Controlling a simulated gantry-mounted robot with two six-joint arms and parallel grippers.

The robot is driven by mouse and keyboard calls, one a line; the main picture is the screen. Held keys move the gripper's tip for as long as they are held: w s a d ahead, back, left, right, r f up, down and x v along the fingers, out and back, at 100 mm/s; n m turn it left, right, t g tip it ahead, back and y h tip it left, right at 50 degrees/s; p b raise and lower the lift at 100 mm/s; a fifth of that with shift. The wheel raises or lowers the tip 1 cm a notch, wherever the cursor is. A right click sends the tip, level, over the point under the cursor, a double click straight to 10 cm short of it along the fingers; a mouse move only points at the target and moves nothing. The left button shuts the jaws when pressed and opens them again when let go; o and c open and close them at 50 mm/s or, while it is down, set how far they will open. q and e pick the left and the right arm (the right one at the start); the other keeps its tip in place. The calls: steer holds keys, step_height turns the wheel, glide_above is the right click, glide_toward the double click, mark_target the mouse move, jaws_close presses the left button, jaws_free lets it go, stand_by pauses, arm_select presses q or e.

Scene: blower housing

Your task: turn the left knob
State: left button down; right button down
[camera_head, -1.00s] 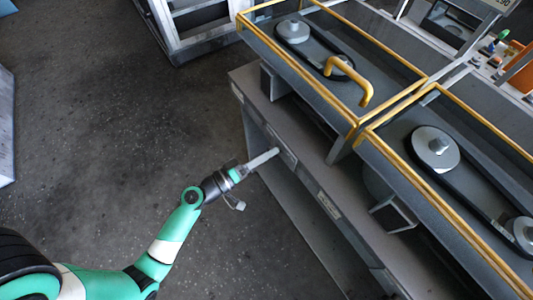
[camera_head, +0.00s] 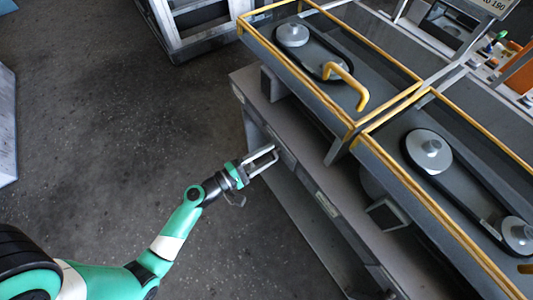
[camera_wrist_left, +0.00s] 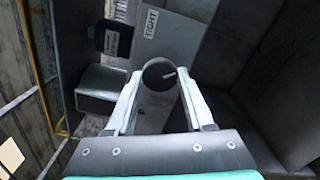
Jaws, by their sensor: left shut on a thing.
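The knob (camera_wrist_left: 155,74) is a dark round piece with a short white mark pointing right in the left wrist view. My left gripper (camera_wrist_left: 160,84) has one finger on each side of it and is shut on it. In the head view, my left gripper (camera_head: 273,157) reaches the front face of the grey housing base, its two fingers seen apart. My right gripper is in neither view.
Yellow-edged guards (camera_head: 358,128) with belt pulleys and a yellow handle (camera_head: 349,83) stand above the base. The floor (camera_head: 110,120) to the left is clear.

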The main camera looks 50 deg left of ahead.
arm_select(q)
steer(key=shift+n, duration=0.5)
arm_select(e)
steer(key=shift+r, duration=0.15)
arm_select(q)
steer(key=shift+c, duration=1.4)
jaws_free()
